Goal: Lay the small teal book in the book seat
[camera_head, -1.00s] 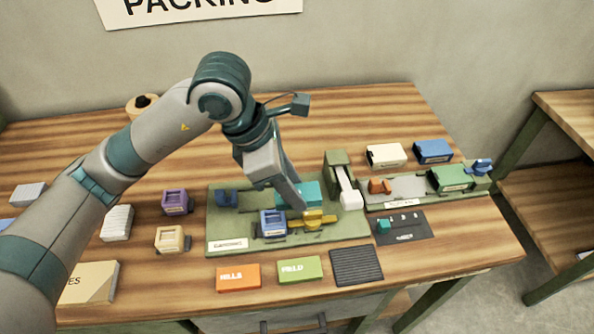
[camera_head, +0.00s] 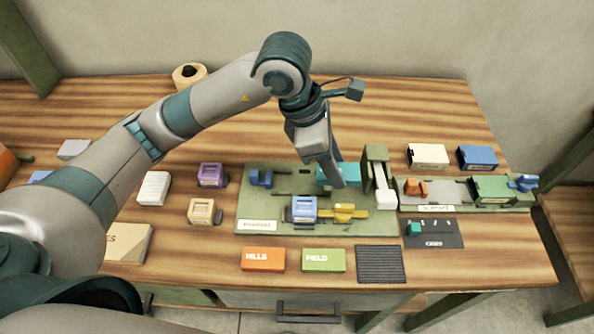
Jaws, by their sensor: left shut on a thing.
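The small teal book (camera_head: 351,172) is above the right part of the green board (camera_head: 280,227), close to the green upright post. My left gripper (camera_head: 338,181) is shut on it from above and hides part of its left side. I cannot tell whether the book's underside touches the board. I cannot tell clearly which part of the board is the book seat. My right gripper is not in view.
The green post (camera_head: 375,157) with its white lever (camera_head: 385,197) stands right of the book. A blue block (camera_head: 304,209) and a yellow piece (camera_head: 345,212) sit on the board's front. Orange (camera_head: 263,260) and green (camera_head: 323,260) blocks lie in front.

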